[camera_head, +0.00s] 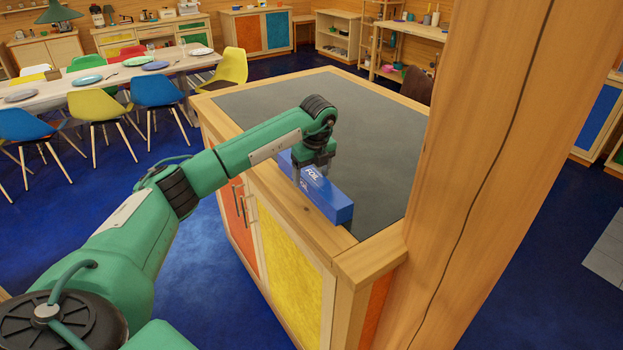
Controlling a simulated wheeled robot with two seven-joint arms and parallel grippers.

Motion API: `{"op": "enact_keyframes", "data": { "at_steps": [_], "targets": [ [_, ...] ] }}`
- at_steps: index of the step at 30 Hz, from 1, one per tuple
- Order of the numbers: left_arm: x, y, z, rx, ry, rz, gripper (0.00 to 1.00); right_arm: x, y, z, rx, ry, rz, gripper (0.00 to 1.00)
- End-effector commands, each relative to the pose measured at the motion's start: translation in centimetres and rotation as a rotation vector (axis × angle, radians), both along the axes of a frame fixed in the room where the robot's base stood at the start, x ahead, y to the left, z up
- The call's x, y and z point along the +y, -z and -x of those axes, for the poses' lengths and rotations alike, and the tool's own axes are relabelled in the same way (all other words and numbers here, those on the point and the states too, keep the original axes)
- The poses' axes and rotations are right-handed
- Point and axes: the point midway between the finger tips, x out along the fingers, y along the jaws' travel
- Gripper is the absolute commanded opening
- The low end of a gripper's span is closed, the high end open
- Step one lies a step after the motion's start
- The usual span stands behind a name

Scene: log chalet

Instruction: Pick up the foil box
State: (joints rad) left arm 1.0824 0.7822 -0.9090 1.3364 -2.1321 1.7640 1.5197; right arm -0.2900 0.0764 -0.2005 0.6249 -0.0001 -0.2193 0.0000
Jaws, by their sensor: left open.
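My right gripper is not in view.
A thick wooden post (490,150) stands at the counter's right end. The rest of the dark countertop is clear. A set dining table (110,83) with coloured chairs stands at the back left. Blue floor (180,260) lies left of the counter.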

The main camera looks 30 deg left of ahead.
Motion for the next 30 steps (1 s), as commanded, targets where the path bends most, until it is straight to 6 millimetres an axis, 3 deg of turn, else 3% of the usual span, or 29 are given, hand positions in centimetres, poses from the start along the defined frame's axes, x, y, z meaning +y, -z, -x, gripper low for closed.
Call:
{"op": "enact_keyframes", "data": {
  "at_steps": [1, 7, 14, 15, 23, 30],
  "targets": [
    [0.1, 0.2, -0.1, 0.002, -0.001, 0.001, 0.75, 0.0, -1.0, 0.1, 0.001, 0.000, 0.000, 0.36],
    [0.4, 2.6, -0.3, 0.001, 0.001, 0.000, 0.75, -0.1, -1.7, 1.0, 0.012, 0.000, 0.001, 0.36],
    [0.4, 3.0, -0.3, 0.000, 0.001, 0.000, 0.75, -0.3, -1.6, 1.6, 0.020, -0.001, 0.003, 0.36],
    [0.4, 3.0, -0.3, 0.000, 0.001, 0.000, 0.73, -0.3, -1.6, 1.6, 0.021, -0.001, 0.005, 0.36],
    [0.4, 3.0, -0.3, -0.001, 0.001, 0.000, 0.22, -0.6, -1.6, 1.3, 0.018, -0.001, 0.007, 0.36],
    [0.4, 2.9, -0.4, -0.002, 0.001, 0.001, 0.21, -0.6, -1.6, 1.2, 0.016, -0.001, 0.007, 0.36]
  ]
}}
